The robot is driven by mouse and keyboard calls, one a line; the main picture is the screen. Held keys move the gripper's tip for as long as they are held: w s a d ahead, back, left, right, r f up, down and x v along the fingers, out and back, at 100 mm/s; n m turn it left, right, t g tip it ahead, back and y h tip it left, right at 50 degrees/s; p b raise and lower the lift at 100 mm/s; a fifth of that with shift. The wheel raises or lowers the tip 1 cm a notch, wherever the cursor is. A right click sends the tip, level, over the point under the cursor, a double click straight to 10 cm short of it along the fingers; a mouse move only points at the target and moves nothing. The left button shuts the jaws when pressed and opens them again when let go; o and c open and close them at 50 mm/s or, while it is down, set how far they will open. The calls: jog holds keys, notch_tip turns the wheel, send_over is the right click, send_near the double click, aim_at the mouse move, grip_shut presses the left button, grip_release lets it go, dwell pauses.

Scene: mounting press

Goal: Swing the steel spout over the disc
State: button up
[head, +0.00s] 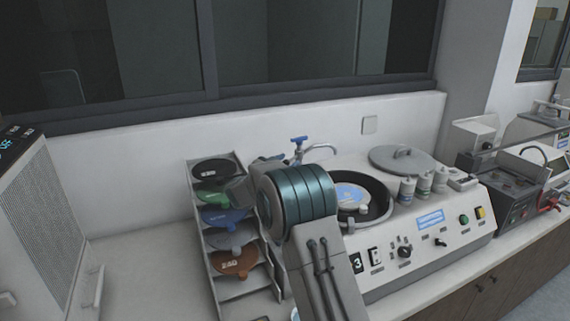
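The steel spout (321,147) is a thin curved pipe at the back left of the machine, beside a blue-handled tap (299,141). It arches to the right, and its tip appears behind the bowl's back left edge, not above the disc's middle. The disc (351,194) is pale with blue marking and lies inside a round black-walled bowl (382,202). My arm, with a teal banded joint, covers the left part of the bowl and machine front.
A rack (197,231) of coloured discs stands left of my arm. A round grey lid (402,158) and small bottles (424,182) sit right of the bowl. The control panel (432,220) faces front. Another machine (505,180) stands at right. Bare counter (140,265) lies left.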

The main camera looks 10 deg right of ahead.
jog(key=b+v, duration=0.4)
jog(key=v, duration=1)
